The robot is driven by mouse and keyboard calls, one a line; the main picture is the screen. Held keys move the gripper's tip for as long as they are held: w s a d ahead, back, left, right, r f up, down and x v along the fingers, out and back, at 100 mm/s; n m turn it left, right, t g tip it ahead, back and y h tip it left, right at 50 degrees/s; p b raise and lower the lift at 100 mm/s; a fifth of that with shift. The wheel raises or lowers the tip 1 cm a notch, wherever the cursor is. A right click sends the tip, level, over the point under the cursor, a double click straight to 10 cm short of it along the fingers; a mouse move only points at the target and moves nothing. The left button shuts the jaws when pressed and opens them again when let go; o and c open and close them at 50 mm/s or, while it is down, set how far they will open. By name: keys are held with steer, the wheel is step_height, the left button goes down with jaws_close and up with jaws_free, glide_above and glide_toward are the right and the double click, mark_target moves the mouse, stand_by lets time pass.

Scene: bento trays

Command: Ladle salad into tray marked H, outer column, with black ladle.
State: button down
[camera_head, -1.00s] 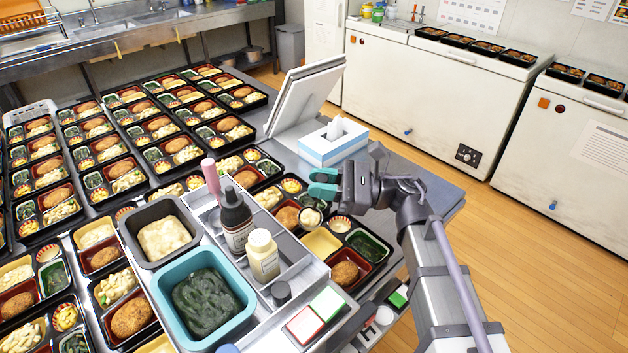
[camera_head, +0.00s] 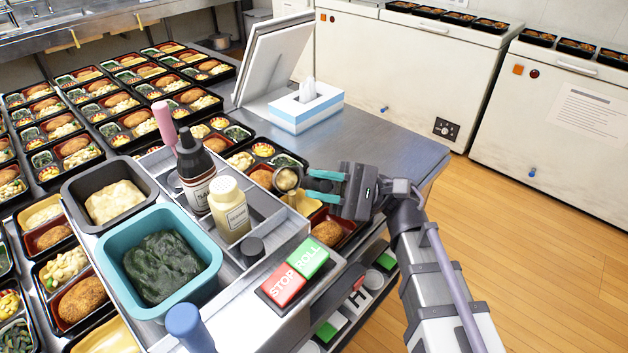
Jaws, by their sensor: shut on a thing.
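My gripper (camera_head: 318,186) has teal fingers pointing left, at the right side of the bench. It is shut on the ladle; the handle is hard to make out. The ladle's round bowl (camera_head: 287,180) shows just left of the fingertips, with pale stuff in it. Below the gripper is a black-rimmed tray (camera_head: 347,240) with a croquette in a red compartment and a yellow compartment. The gripper hides part of this tray. A card marked H (camera_head: 356,298) is on the bench side below it. Cream-coloured salad (camera_head: 114,202) lies in a dark grey tub (camera_head: 72,190).
A teal tub (camera_head: 205,222) holds dark greens. A dark bottle (camera_head: 196,175) and a cream bottle (camera_head: 229,210) stand in a grey caddy. STOP and ROLL buttons (camera_head: 295,272) are at the front. A tissue box (camera_head: 305,107) stands behind; filled trays crowd the left.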

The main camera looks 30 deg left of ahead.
steer(key=f+n+b, duration=0.1)
steer(key=d+f+n+g+h+b, duration=0.1)
steer(key=s+f+n+g+b, duration=0.1)
steer(key=n, duration=0.1)
steer(key=shift+d, duration=0.35)
stand_by(1.0)
step_height(320, 180, up, 6)
steer(key=p, duration=0.6)
steer(key=shift+r, duration=0.15)
steer(key=shift+f, duration=0.2)
